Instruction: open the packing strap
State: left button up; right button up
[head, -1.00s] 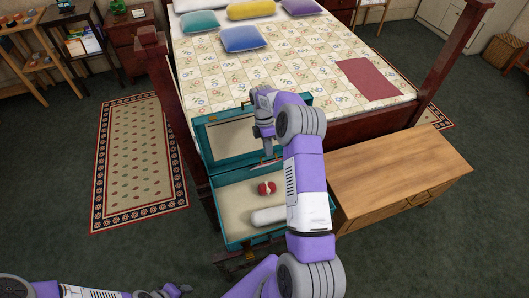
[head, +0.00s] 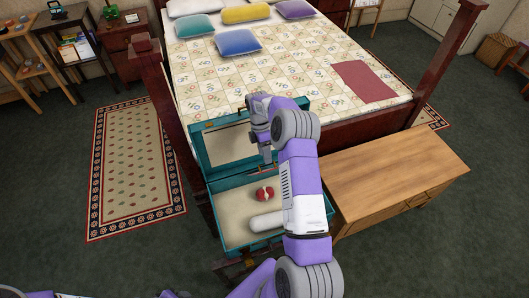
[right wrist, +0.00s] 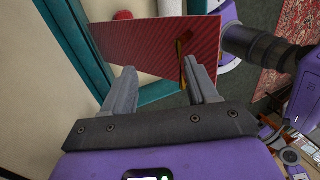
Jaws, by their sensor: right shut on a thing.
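A teal suitcase (head: 237,184) stands open at the foot of the bed, its lid raised toward the bed. My right gripper (head: 265,156) is over the suitcase near the hinge side, partly covered by my own arm in the head view. In the right wrist view, a red striped panel, which looks like the packing strap (right wrist: 145,42), lies across the fingertips of my right gripper (right wrist: 162,78). A gold tab (right wrist: 186,45) shows on it by the right finger. The contact point is hard to see. Only a sliver of my left gripper (head: 170,294) shows at the bottom edge.
A red round item (head: 264,194) and a white roll (head: 267,222) lie in the suitcase. A wooden chest (head: 390,175) stands close on the right. The bed (head: 300,70) is behind. A patterned rug (head: 137,170) and open floor are on the left.

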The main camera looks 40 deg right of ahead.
jog(key=shift+w+d+f, duration=0.1)
jog(key=shift+d+f, duration=0.05)
jog(key=shift+f, duration=0.15)
jog(key=a+p+v, duration=0.1)
jog(key=v, duration=0.7)
jog(key=shift+d, duration=0.35)
jog(key=shift+r, duration=0.1)
